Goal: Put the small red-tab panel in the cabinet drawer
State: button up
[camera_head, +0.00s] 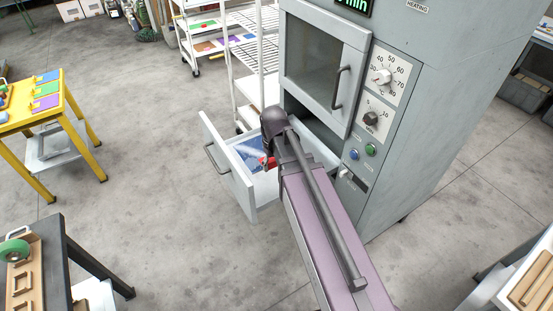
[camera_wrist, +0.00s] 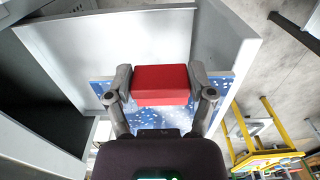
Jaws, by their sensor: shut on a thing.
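My gripper (camera_wrist: 161,86) is shut on the red tab (camera_wrist: 166,78) of the panel, one finger on each side. The panel (camera_wrist: 106,92) is blue with white specks and extends on both sides of the tab. In the head view the blue panel (camera_head: 250,150) and a bit of its red tab show within the outline of the open drawer (camera_head: 228,168). I cannot tell whether the panel touches the drawer floor. The drawer is pale grey with a dark handle and is pulled out of the grey cabinet (camera_head: 420,120).
The cabinet's upper door (camera_head: 322,65) with a window and handle hangs just above the drawer. A white wire rack (camera_head: 240,60) stands behind the drawer. A yellow table (camera_head: 62,105) is at the left and a dark bench (camera_head: 60,250) at lower left. Floor between is clear.

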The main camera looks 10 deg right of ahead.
jog(key=shift+w+f, duration=0.1)
jog(key=shift+f, duration=0.05)
jog(key=w+d+f+b, duration=0.3)
jog(key=w+f+b, duration=0.9)
jog(key=w, duration=0.3)
jog(key=shift+w+d+f+b, duration=0.2)
jog(key=shift+d+f+b, duration=0.15)
jog(key=shift+b, duration=0.1)
jog(key=b, duration=0.6)
send_over(275, 175)
notch_tip(275, 175, down, 6)
jog(key=shift+a+f, duration=0.1)
jog(key=shift+f+b, duration=1.9)
jog(key=shift+b, duration=0.15)
